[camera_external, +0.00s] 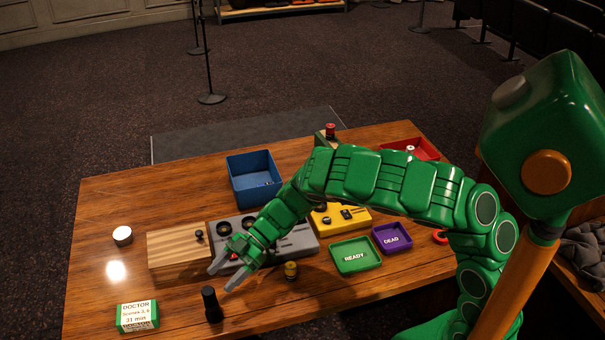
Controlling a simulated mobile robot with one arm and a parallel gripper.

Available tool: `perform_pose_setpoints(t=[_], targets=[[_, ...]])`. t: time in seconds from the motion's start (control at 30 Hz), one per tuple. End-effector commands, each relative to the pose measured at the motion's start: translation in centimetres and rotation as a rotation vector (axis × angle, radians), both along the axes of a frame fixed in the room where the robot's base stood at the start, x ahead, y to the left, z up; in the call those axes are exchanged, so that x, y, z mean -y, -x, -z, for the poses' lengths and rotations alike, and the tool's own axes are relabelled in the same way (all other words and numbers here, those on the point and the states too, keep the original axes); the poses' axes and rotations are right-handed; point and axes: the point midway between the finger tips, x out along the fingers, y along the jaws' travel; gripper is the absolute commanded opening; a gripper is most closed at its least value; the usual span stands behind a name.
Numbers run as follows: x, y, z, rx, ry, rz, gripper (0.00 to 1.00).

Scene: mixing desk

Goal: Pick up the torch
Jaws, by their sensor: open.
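The torch is most likely the small black cylinder (211,304) standing upright near the front edge of the wooden table (105,215), left of centre. My gripper (223,279) is open, its two grey fingers pointing down and left. In the picture its fingertips appear just above and beside the black cylinder's top. I cannot tell from this one view how far above or behind it they are. Nothing shows between the fingers.
A green-and-white box (137,316) lies left of the cylinder. A wooden block box (178,248), grey panel (297,241), yellow panel (355,217) and blue bin (253,178) stand behind.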

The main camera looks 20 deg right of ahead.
Motion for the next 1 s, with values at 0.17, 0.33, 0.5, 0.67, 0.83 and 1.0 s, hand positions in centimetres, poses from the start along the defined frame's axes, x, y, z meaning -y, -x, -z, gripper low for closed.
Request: perform_pose_setpoints(t=[0.17, 0.33, 0.5, 0.67, 0.83, 1.0], targets=[[-0.4, 1.9, 0.8, -0.038, 0.0, -0.045, 0.66], [-1.5, 2.5, 1.2, -0.039, -0.001, -0.045, 0.66], [-2.4, 3.0, 1.6, -0.038, -0.001, -0.044, 0.66], [-3.6, 3.7, 2.0, -0.036, 0.0, -0.043, 0.66], [-5.3, 4.7, 2.5, -0.037, -0.001, -0.043, 0.66], [-6.4, 5.2, 3.1, -0.037, 0.0, -0.043, 0.66]])
